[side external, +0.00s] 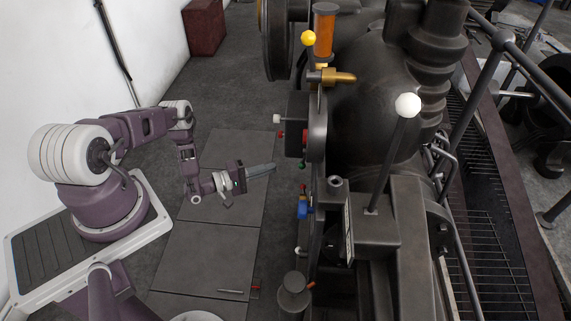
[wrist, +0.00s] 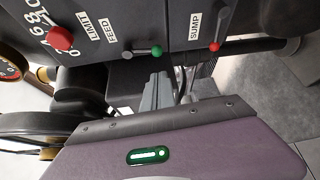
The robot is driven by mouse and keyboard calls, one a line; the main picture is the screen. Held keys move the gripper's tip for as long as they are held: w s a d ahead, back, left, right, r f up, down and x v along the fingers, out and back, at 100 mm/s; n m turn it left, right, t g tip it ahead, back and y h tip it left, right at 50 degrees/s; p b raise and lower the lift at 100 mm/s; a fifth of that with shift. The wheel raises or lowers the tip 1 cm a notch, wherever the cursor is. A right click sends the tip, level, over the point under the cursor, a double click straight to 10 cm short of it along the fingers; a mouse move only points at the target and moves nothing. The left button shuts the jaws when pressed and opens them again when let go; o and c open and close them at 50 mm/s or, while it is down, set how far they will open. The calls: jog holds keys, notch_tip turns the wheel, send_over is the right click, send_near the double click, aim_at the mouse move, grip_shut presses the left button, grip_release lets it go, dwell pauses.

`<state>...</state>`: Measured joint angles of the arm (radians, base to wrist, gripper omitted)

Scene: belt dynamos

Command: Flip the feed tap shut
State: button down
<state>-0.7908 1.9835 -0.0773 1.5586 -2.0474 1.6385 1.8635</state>
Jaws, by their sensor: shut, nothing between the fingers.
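The feed tap is a short metal lever with a green knob (wrist: 156,51) beside the FEED label (wrist: 118,29) on a dark panel in the wrist view. Its lever lies roughly sideways in that picture. A small green knob (side external: 302,166) also shows on the machine's near side in the side external view. My gripper (side external: 262,169) points right toward the machine, a short gap away from the knobs. Its fingers are shut and empty. In the wrist view the grey fingers (wrist: 168,90) appear just below the green knob, and contact is not visible.
A red-knobbed lever (wrist: 213,46) sits beside the SUMP label (wrist: 195,25), to the right of the feed tap. A larger red knob (wrist: 60,38) is by a number dial at left. A blue part (side external: 303,208) juts out nearby. The floor plates (side external: 220,238) left of the machine are mostly clear.

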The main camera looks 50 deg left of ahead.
jog(key=x, duration=0.9)
jog(key=shift+w, duration=0.2)
jog(key=shift+d, duration=0.1)
jog(key=s+d+r+n+g+h, duration=0.3)
jog(key=s+d+r+n+g, duration=0.2)
jog(key=n, duration=0.5)
jog(key=shift+s+d+g, duration=0.3)
jog(key=shift+s+g, duration=0.05)
jog(key=shift+g, duration=1.05)
jog(key=shift+r, duration=0.1)
dwell(0.3)
